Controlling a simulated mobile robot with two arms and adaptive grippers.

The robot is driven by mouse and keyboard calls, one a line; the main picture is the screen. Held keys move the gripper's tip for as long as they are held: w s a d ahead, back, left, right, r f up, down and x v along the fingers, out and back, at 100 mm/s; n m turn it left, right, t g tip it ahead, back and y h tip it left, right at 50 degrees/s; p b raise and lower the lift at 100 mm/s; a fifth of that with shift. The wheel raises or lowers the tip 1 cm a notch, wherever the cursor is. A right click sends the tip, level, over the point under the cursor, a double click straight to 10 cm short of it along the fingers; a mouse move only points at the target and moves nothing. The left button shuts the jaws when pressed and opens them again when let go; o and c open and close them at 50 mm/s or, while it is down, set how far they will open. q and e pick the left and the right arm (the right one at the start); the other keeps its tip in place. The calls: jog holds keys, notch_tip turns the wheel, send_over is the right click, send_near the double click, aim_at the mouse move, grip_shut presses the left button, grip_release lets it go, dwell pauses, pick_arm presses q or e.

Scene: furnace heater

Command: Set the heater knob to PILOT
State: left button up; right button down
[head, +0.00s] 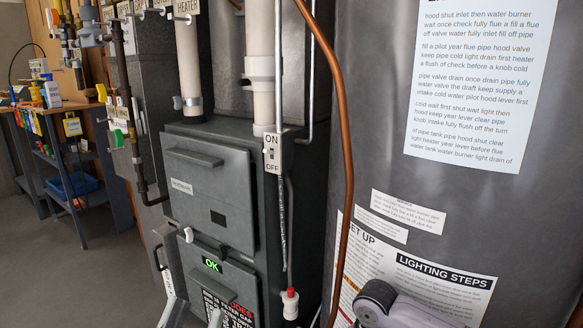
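The heater (372,110) is the tall grey tank on the right. A "LIGHTING STEPS" label (440,280) and a "SET UP" sheet (357,262) are on its lower front. A rounded grey part (376,300) shows at the bottom edge in front of the tank, cut off by the frame. No knob markings or PILOT word can be read. My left gripper (193,311) shows at the lower left, its two pale fingers apart, empty, in front of the furnace and away from the tank. My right gripper cannot be made out.
A dark grey furnace cabinet (213,195) with a green "OK" display (212,265) stands left of the tank. An ON/OFF switch (272,153) and a copper pipe (347,140) lie between them. A workbench (62,150) stands far left. Grey floor (75,275) is open there.

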pick_arm(q)
jog(key=shift+s+r+t, duration=0.35)
jog(key=shift+r+t, duration=0.05)
jog(key=shift+r, duration=0.05)
pick_arm(e)
jog(key=shift+n, duration=0.3)
